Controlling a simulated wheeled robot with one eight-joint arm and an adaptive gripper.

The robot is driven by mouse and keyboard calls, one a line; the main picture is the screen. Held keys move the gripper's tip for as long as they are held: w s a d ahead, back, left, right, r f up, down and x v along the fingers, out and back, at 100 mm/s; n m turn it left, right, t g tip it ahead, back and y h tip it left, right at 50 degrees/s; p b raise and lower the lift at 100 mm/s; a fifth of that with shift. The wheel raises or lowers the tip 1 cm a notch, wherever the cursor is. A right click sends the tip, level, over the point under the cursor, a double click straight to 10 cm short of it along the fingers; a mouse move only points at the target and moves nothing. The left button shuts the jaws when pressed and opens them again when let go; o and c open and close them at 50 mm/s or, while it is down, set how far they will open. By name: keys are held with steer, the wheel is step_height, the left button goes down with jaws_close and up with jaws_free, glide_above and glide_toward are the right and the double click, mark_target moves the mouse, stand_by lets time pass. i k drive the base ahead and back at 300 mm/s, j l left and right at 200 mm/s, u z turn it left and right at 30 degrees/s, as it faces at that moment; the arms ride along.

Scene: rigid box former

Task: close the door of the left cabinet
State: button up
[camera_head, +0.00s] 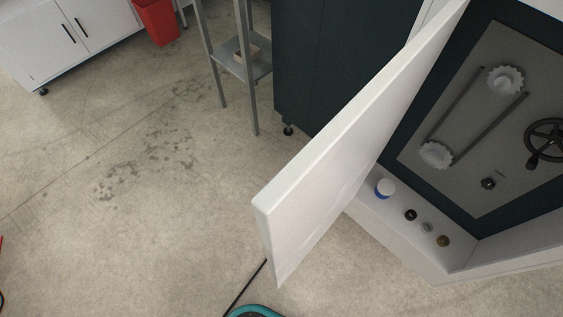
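The white cabinet door (340,165) stands wide open and juts out toward the lower middle of the view. Its free edge is at the lower left of the door, over the floor. The cabinet (420,246) is at the right, with its inside exposed. A grey panel (453,118) inside carries white toothed wheels, bars and a black handwheel (547,139). The door's hinge side runs up toward the top right. My gripper is not in view.
Several small items, among them a blue and white cap (384,188), sit on the cabinet's lower ledge. A grey shelf stand (238,68), a red bin (157,20) and a white cabinet (66,36) stand farther back. A teal object (254,311) with a black rod lies below the door.

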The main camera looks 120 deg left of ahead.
mark_target(294, 210)
steer(key=k+u, duration=0.3)
steer(key=k, duration=0.15)
steer(key=k+j+u, duration=0.25)
steer(key=k, duration=0.15)
steer(key=k+j+u, duration=0.3)
steer(key=k+l+u, duration=0.1)
steer(key=u, duration=0.95)
steer(key=k+j+u, duration=0.15)
steer(key=k+u, duration=0.25)
steer(key=i, duration=0.1)
